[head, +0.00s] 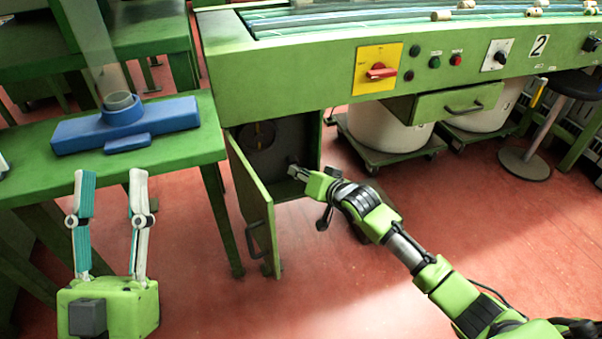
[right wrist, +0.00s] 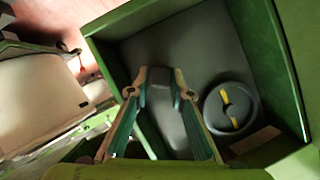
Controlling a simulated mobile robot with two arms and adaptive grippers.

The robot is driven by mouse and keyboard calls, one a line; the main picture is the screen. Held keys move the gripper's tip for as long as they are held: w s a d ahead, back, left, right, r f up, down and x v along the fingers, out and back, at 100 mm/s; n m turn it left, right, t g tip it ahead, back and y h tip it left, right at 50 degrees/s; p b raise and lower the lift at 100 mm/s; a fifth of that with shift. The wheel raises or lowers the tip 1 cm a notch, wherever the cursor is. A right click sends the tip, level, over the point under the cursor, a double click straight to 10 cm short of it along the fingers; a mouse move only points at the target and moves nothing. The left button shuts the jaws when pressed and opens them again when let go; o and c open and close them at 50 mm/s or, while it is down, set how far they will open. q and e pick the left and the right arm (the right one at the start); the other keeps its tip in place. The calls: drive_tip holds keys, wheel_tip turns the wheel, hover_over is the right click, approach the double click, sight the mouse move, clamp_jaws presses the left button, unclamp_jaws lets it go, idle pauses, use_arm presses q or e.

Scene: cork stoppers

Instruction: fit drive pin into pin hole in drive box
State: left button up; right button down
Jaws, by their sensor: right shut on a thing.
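The drive box (head: 268,192) is the green cabinet under the bench in the head view, with its door (head: 251,200) swung open. A grey disc (head: 257,135) with a yellow mark is on its back wall. The disc also shows in the right wrist view (right wrist: 247,112), right of my fingers. My right gripper (head: 297,170) reaches into the box opening. In the right wrist view its fingers (right wrist: 157,78) are shut on a grey piece, the drive pin (right wrist: 166,105). I cannot make out the pin hole. My left gripper (head: 111,176) is open and empty.
The open door's handle (head: 254,240) sticks out to the left of my right arm. A green table (head: 180,153) with a blue fixture (head: 125,127) stands behind my left gripper. White drums (head: 388,130) on dollies are right of the box. The red floor in front is clear.

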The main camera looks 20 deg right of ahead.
use_arm(q)
drive_tip(key=shift+w+d+f+g, duration=0.1)
drive_tip(key=shift+w+f+g, duration=0.5)
drive_tip(key=shift+w+f, duration=0.1)
idle(0.7)
drive_tip(key=shift+w+f+p, duration=0.1)
drive_tip(key=shift+f+p, duration=0.2)
drive_tip(key=shift+w+f+g+y, duration=0.3)
drive_tip(key=shift+w+f+g, duration=0.1)
drive_tip(key=shift+f+g, duration=0.15)
drive_tip(key=shift+w+f, duration=0.15)
drive_tip(key=shift+f, duration=0.1)
drive_tip(key=shift+f, duration=0.1)
idle(0.4)
drive_tip(key=shift+s+r+t, duration=0.4)
drive_tip(key=shift+s+r, duration=0.05)
drive_tip(key=shift+r, duration=0.25)
drive_tip(key=shift+s+r+t, duration=0.35)
drive_tip(key=shift+s+r, duration=0.05)
drive_tip(key=shift+r, duration=0.25)
use_arm(e)
drive_tip(key=shift+w, duration=0.95)
use_arm(q)
drive_tip(key=shift+r, duration=0.1)
drive_tip(key=shift+s+r, duration=0.2)
drive_tip(key=shift+s, duration=0.1)
use_arm(e)
drive_tip(key=shift+r, duration=0.1)
